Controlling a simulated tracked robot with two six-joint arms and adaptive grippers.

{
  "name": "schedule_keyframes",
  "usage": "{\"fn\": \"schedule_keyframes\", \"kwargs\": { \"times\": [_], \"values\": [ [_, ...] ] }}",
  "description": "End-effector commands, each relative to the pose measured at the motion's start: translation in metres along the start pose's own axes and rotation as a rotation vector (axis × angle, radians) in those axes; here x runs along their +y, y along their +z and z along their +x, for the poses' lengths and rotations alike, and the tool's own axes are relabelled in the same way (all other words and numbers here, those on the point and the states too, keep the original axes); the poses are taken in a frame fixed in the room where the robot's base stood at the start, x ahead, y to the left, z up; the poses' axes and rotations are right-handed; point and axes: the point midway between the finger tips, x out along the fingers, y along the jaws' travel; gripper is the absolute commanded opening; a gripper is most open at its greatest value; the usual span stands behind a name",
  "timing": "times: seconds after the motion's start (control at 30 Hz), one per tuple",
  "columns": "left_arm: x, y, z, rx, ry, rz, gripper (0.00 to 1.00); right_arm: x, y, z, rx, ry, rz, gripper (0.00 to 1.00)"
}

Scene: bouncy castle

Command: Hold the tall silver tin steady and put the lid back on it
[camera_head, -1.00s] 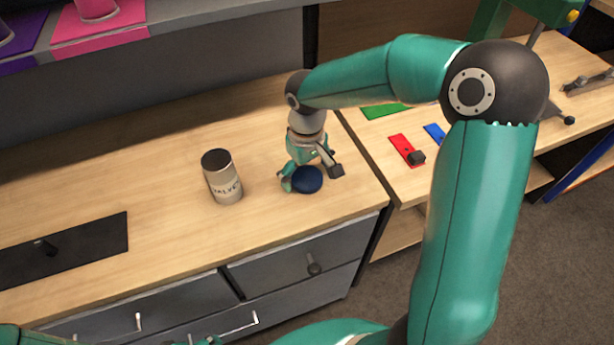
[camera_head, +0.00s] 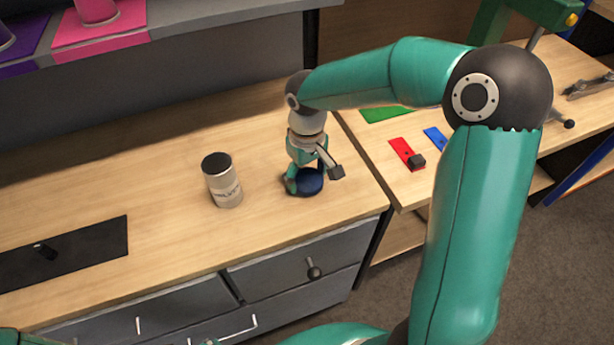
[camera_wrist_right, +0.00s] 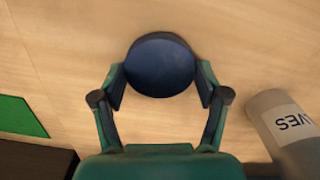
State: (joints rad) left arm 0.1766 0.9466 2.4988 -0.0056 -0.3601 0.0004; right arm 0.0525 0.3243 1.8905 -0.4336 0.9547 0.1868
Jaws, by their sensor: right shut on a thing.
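The silver tin (camera_head: 223,182) stands upright on the wooden worktop with its dark top facing up. Its printed label shows partly in the right wrist view, where the tin (camera_wrist_right: 283,130) is at the lower right. The dark blue round lid (camera_head: 313,184) is on the worktop to the right of the tin, apart from it. My right gripper (camera_head: 306,180) points down over the lid and is shut on it. In the right wrist view the two fingers press on opposite sides of the lid (camera_wrist_right: 160,65). My left gripper does not show.
A black mat (camera_head: 80,250) with a small dark knob lies at the left. Grey drawers (camera_head: 290,262) with handles are below the front edge. A side bench at the right holds red (camera_head: 402,148), blue and green plates. The worktop around the tin is clear.

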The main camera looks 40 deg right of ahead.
Motion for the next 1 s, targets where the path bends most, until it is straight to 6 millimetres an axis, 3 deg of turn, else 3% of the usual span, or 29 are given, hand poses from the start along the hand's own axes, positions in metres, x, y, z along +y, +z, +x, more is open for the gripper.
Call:
{"fn": "schedule_keyframes", "kwargs": {
  "times": [0.27,0.7,1.0],
  "values": [
    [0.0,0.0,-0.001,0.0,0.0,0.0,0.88,0.0,-0.001,-0.039,0.006,0.0,0.0,0.6],
    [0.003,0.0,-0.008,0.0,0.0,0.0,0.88,-0.001,-0.001,-0.156,0.006,-0.001,-0.001,0.6],
    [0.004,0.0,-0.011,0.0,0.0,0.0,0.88,0.0,0.0,-0.192,0.002,0.0,-0.001,0.6]
  ]
}}
